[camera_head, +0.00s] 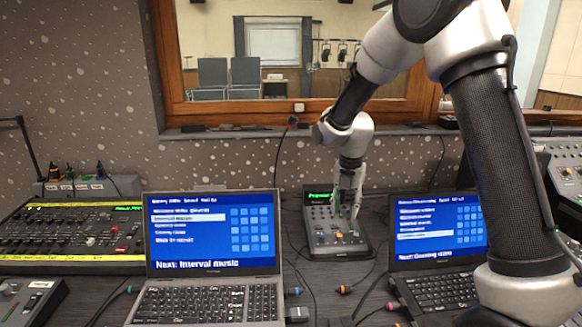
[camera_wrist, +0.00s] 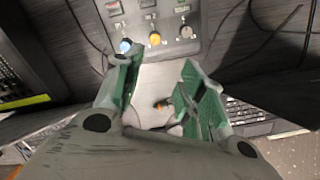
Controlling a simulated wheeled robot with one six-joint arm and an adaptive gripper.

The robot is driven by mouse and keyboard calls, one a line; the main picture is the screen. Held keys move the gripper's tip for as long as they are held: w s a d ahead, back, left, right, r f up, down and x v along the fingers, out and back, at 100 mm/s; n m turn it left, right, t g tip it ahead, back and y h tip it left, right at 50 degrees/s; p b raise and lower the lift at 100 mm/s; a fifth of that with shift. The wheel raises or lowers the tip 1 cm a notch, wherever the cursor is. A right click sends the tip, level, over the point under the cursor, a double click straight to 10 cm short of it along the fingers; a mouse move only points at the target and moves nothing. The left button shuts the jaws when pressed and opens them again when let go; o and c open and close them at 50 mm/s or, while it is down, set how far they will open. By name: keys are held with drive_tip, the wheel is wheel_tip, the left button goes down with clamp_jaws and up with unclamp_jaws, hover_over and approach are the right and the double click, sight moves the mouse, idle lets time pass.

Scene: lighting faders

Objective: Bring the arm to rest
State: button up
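My gripper (camera_head: 345,205) hangs from my arm over the small fader console (camera_head: 347,250) between the two laptops. In the wrist view my gripper (camera_wrist: 158,95) shows two green-padded fingers spread apart, with nothing between them. The console (camera_wrist: 180,20) lies just beyond the fingertips in that view, with a blue, an orange and a grey knob near its edge. I cannot tell whether a fingertip touches the console.
A left laptop (camera_head: 211,245) and a right laptop (camera_head: 440,240) stand open on the dark desk beside the console. A larger mixer (camera_head: 75,235) sits at the left. Cables cross the desk. A wood-framed window (camera_head: 300,108) is behind.

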drive_tip(key=s+d+r+m+t, duration=0.1)
drive_tip(key=s+d+r+m, duration=0.3)
drive_tip(key=s+m, duration=0.6)
drive_tip(key=s+d+r+m+t, duration=0.1)
drive_tip(key=s+d+r+m, duration=0.4)
drive_tip(key=s+r+m, duration=0.3)
drive_tip(key=s+d+r+m+t, duration=0.1)
drive_tip(key=s+d+r+m, duration=0.4)
drive_tip(key=s+m, duration=0.7)
drive_tip(key=shift+s+d+r+t, duration=0.3)
drive_tip(key=shift+s+r, duration=0.4)
drive_tip(key=shift+r, duration=0.15)
